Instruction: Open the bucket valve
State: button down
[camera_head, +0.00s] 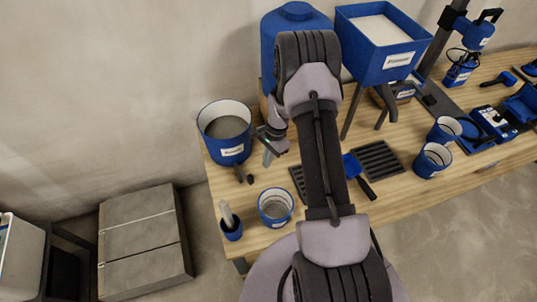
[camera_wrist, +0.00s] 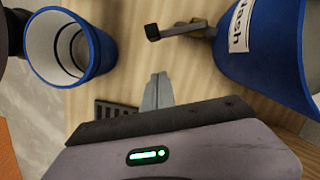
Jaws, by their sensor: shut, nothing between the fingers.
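The blue bucket (camera_head: 228,150) with a white label and grey contents stands at the left end of the table in the head view. It also shows at the upper right in the wrist view (camera_wrist: 262,62). Its valve (camera_wrist: 190,30) sticks out from the bucket's side, with a lever ending in a dark tip; in the head view the valve (camera_head: 240,174) is small, below the label. My gripper (camera_wrist: 157,80) is shut and empty, apart from the valve. In the head view my gripper (camera_head: 267,160) is right of the bucket and valve.
A small blue bucket (camera_wrist: 88,62) stands near the gripper; the head view shows it too (camera_head: 275,219). A blue cup with a tool (camera_head: 231,230) is at the table's left front. A blue hopper (camera_head: 385,58) stands behind. Bare wood lies between valve and small bucket.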

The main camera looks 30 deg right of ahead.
aim_at(253, 177)
jog(key=shift+b+x, duration=0.3)
jog(key=shift+x, duration=0.95)
jog(key=a, duration=0.1)
jog(key=a+b, duration=0.1)
jog(key=a, duration=0.1)
jog(key=shift+s+a, duration=0.15)
jog(key=shift+s, duration=0.2)
jog(key=shift+a+r, duration=0.15)
jog(key=shift+a, duration=0.15)
jog(key=shift+s+a+m, duration=0.25)
jog(key=shift+a+m, duration=0.1)
jog(key=shift+m, duration=0.05)
jog(key=shift+s+a+m, duration=0.3)
jog(key=shift+a, duration=0.4)
jog(key=shift+w+d, duration=0.1)
